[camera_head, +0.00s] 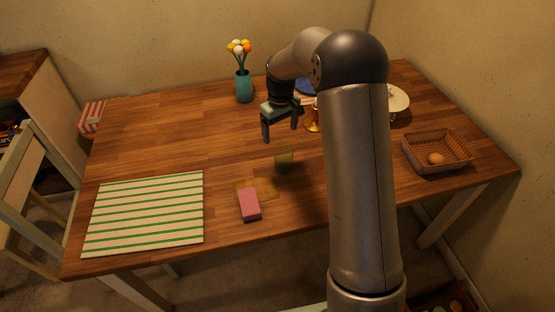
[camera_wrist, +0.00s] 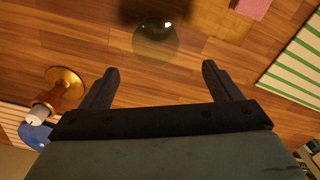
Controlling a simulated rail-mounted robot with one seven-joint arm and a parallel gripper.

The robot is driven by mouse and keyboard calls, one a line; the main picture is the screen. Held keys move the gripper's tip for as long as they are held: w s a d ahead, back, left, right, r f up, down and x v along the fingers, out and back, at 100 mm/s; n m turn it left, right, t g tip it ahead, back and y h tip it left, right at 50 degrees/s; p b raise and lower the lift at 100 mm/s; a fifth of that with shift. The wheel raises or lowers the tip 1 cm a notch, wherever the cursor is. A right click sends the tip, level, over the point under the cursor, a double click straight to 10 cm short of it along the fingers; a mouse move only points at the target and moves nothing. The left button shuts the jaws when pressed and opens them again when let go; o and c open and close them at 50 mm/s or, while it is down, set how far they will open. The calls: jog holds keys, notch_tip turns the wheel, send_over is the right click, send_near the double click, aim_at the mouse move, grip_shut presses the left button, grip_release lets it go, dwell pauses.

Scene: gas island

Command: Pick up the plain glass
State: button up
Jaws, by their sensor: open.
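The plain glass (camera_head: 284,160) is a see-through, faintly greenish tumbler that stands on the wooden table near its middle. In the wrist view the glass (camera_wrist: 156,38) shows dark and see-through at the top, beyond the fingertips. My gripper (camera_head: 281,133) is open and empty above the table, behind the glass in the head view. In the wrist view the two fingers of my gripper (camera_wrist: 160,78) are spread apart, with bare wood between them.
A pink sponge (camera_head: 249,204) lies in front of the glass, and a striped mat (camera_head: 145,214) lies at left. A brass candlestick (camera_wrist: 66,91) stands near my gripper. A teal vase (camera_head: 244,87) stands behind, a basket (camera_head: 436,166) at right. The table's left middle is clear.

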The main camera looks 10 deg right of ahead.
aim_at(284, 157)
notch_tip(284, 157, down, 7)
jog(key=shift+r+p, duration=0.1)
jog(key=shift+p, duration=0.45)
jog(key=f, duration=0.1)
jog(key=f+p, duration=0.1)
jog(key=f, duration=0.1)
jog(key=d+f+p, duration=0.1)
jog(key=shift+s+f, duration=0.3)
jog(key=shift+s, duration=0.1)
jog(key=shift+f, duration=0.45)
jog(key=shift+c, duration=0.3)
jog(key=c, duration=1.1)
jog(key=shift+r, duration=0.15)
